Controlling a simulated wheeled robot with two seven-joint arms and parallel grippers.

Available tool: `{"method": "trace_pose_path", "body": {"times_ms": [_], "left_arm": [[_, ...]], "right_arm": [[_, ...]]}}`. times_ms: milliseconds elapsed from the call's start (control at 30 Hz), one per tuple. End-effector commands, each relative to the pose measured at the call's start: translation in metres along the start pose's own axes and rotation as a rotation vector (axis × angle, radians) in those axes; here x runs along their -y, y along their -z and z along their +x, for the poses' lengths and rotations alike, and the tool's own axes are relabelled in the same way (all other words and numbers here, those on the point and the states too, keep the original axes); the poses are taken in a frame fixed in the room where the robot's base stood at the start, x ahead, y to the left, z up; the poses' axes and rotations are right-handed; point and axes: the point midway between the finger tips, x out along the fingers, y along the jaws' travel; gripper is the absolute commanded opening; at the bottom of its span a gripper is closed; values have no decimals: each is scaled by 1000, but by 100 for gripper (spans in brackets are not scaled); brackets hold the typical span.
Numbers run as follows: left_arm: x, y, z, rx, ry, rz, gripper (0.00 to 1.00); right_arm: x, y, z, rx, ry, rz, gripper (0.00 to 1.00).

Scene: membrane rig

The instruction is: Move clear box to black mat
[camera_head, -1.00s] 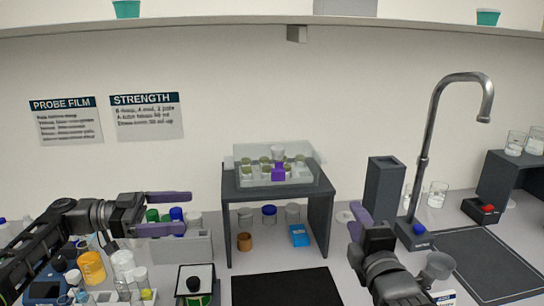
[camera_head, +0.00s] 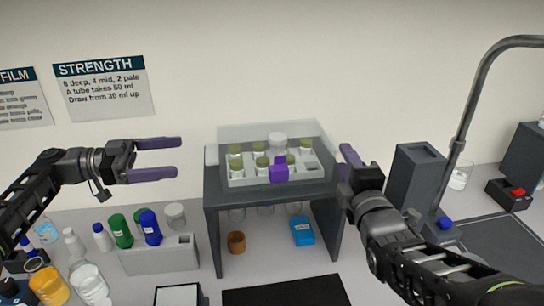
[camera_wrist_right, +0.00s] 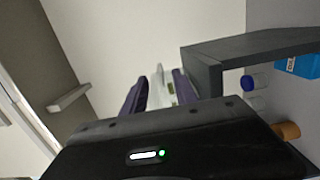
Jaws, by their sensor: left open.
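The clear box (camera_head: 244,134) sits on top of the dark grey stand (camera_head: 212,200). It holds a tray of several small jars with olive lids, and a purple block (camera_head: 279,170) shows at its front. The black mat (camera_head: 285,292) lies on the counter in front of the stand, partly cut off by the lower edge. My left gripper (camera_head: 178,157) is open and empty, left of the box and apart from it. My right gripper (camera_head: 349,164) is just right of the box. In the right wrist view its purple fingers (camera_wrist_right: 160,92) are apart, with part of the box showing between them; contact is unclear.
An orange-brown jar (camera_head: 236,242) and a blue packet (camera_head: 302,231) are under the stand. A grey rack (camera_head: 160,256) and several bottles stand at left. A tall grey holder (camera_head: 413,175) and a curved tap (camera_head: 468,110) stand at right.

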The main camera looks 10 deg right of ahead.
Motion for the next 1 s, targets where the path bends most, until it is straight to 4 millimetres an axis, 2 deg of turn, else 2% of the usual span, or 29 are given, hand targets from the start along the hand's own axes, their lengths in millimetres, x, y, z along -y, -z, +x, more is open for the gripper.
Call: {"method": "trace_pose_path", "body": {"times_ms": [267,433,767,1000], "left_arm": [[0,0,1,0,-1,0,98],[0,0,10,2,-3,0,98],[-1,0,55,0,-4,0,98],[0,0,72,0,-1,1,98]], "right_arm": [[0,0,1,0,0,0,35],[1,0,9,1,3,0,35],[1,-3,54,4,2,8,35],[2,-1,73,1,5,1,35]]}}
